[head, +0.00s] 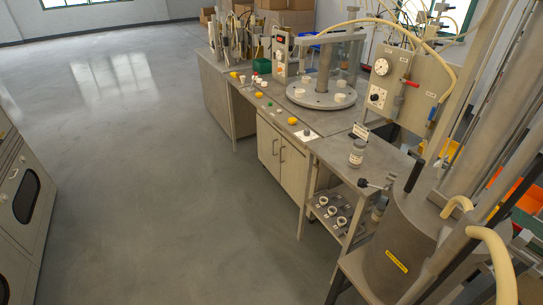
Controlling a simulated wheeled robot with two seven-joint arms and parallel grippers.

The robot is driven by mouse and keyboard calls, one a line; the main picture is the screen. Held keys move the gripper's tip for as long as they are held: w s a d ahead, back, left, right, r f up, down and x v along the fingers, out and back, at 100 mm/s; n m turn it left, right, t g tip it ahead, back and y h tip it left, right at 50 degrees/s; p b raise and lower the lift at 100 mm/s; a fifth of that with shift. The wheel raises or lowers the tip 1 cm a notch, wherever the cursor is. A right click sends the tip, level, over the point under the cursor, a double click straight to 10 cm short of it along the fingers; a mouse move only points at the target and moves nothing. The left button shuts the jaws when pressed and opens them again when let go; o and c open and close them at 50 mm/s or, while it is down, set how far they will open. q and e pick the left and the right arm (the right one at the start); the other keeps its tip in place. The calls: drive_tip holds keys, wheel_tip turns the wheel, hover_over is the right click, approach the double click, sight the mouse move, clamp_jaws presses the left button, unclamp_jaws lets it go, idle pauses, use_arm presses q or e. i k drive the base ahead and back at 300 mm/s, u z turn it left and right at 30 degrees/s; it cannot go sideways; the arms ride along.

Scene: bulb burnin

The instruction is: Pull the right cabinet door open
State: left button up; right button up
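A pale two-door cabinet sits under the grey workbench, near the middle of the head view. Its right cabinet door (292,168) looks closed and has a dark upright bar handle (281,154). The left cabinet door (266,142) beside it also looks closed, and its handle is close to the other one at the middle seam. The doors are seen at a slant from above, so a small gap would be hard to tell. Neither of my grippers is in view, so their relation to the door is not shown.
Open floor (150,150) lies in front of the cabinet. A low shelf with round fittings (335,212) stands right of it, near a large metal vessel (400,255). A grey machine with dark windows (25,195) stands at the left edge. The workbench top (290,120) overhangs the doors.

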sight(293, 162)
drive_tip(key=u, duration=0.85)
drive_tip(key=i, duration=1.6)
